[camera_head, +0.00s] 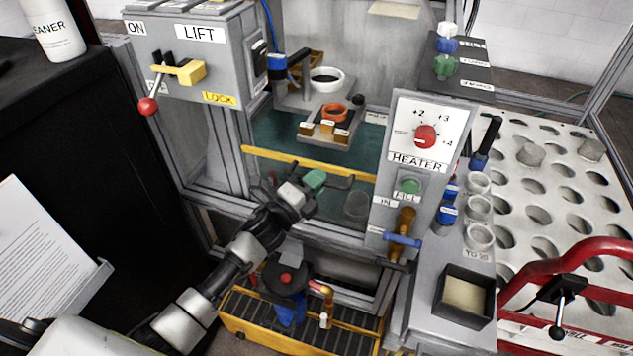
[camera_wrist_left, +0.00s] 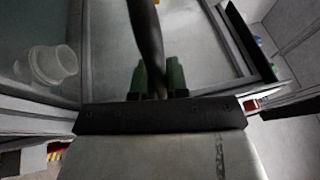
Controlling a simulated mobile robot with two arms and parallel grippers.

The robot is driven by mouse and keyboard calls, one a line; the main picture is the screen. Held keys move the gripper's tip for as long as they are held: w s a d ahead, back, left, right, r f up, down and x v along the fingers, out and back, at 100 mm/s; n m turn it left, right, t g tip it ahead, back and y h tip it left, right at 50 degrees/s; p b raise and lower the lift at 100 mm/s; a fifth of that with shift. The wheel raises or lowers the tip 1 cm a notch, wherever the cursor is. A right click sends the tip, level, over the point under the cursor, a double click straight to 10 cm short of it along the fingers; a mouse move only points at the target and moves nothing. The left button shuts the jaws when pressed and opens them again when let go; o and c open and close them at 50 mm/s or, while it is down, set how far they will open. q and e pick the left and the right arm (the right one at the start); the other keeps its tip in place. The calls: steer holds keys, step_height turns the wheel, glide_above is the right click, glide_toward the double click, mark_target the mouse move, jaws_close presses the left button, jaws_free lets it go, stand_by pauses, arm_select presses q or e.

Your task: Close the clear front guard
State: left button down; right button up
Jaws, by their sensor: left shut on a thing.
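The clear front guard (camera_head: 335,203) is a see-through panel low in the front opening of the grey machine, with a yellow strip (camera_head: 300,161) along its upper edge. Its dark bar handle (camera_head: 342,183) runs just below the strip. My left gripper (camera_head: 313,181), with green fingertips, is shut on this handle near its left part. In the left wrist view the dark handle (camera_wrist_left: 146,38) passes between the green fingers (camera_wrist_left: 157,80). The opening above the yellow strip is uncovered. My right gripper is not in view.
The LIFT box (camera_head: 190,60) with a red-knobbed lever stands at upper left. The HEATER panel (camera_head: 425,135) borders the opening on the right. Inside are a white ring (camera_head: 327,77) and an orange ring (camera_head: 335,113). A yellow-edged tray (camera_head: 250,325) lies below.

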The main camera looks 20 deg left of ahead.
arm_select(q)
step_height(320, 180, up, 17)
steer(key=p, duration=1.2)
steer(key=shift+f, duration=0.15)
steer(key=shift+w, duration=0.1)
steer(key=c, duration=1.2)
jaws_free()
steer(key=shift+o, duration=0.3)
steer(key=b+v, duration=0.2)
steer(key=v, duration=0.9)
